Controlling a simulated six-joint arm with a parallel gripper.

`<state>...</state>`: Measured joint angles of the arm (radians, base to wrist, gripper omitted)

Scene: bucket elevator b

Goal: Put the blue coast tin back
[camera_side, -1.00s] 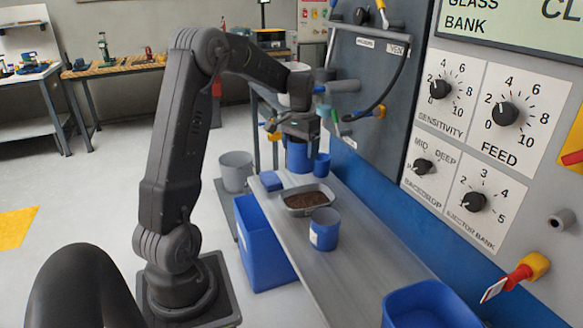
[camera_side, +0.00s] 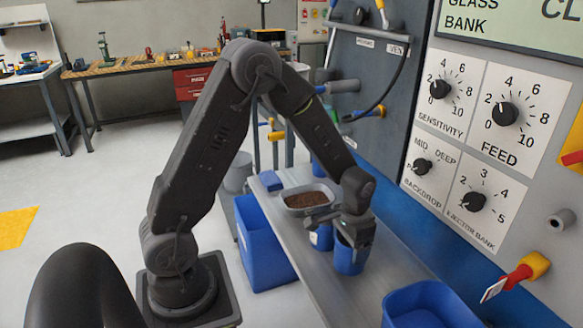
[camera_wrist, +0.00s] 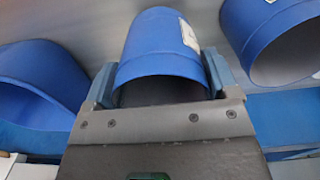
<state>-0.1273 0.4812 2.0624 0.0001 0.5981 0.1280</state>
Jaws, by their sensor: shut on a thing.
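My gripper (camera_side: 353,222) is shut on a blue tin (camera_side: 350,256) over the front part of the grey shelf (camera_side: 300,270). The held tin looks upright; I cannot tell if its base touches the shelf. In the wrist view the held tin (camera_wrist: 160,45) sits between the fingers (camera_wrist: 160,85), with a pale label at its right edge. A second blue tin (camera_side: 321,238) with a white label stands just left of it, partly hidden by my gripper. A blue tin (camera_side: 318,168) stands farther back. No label is legible, so I cannot tell which tin is coast.
A grey tray of brown grains (camera_side: 306,199) lies on the shelf behind the tins. A blue block (camera_side: 271,181) lies at the back left. A blue open bin (camera_side: 428,305) is at the front right. The dial panel (camera_side: 480,150) rises to the right.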

